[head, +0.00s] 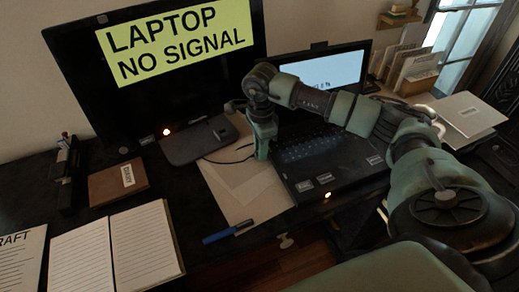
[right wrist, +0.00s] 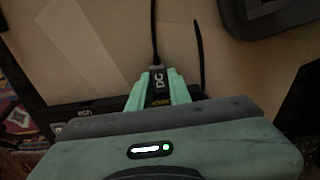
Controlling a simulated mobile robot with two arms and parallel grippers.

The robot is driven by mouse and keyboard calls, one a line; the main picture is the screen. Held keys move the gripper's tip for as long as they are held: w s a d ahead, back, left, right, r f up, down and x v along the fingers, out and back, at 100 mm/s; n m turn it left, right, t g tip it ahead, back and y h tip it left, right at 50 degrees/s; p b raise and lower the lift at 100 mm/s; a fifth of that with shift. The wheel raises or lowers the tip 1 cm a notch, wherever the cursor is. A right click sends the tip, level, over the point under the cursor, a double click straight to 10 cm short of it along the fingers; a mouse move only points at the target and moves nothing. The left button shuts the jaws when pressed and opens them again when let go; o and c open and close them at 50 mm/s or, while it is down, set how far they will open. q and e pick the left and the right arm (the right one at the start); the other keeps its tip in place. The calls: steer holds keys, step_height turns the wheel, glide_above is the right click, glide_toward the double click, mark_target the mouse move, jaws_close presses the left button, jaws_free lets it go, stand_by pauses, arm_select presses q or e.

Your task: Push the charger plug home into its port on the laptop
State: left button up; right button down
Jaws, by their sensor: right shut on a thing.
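The open black laptop (head: 345,168) stands on the desk with its screen lit. My right gripper (head: 262,155) points down at the laptop's left edge. In the right wrist view its green fingers (right wrist: 160,88) are shut on the charger plug (right wrist: 158,80), a dark plug marked DC. The plug's cable (right wrist: 154,30) runs away from the fingers, opposite the laptop side. The port and the plug's tip are hidden, so I cannot tell how far in the plug sits. My left gripper is not in view.
A monitor (head: 80,60) reading "LAPTOP NO SIGNAL" stands behind. A dark grey device (head: 198,140) and papers (head: 250,195) lie left of the laptop. A blue pen (head: 229,232), open notebook (head: 115,250) and brown box (head: 117,183) are in front and left.

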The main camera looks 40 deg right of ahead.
steer(key=c, duration=1.2)
jaws_free()
steer(key=shift+d+f, duration=0.1)
steer(key=shift+f, duration=0.15)
steer(key=shift+c, duration=0.2)
step_height(320, 180, up, 8)
steer(key=p, duration=0.5)
steer(key=shift+f, duration=0.25)
steer(key=shift+s+r, duration=0.1)
steer(key=shift+r, duration=0.4)
steer(key=shift+f, duration=0.1)
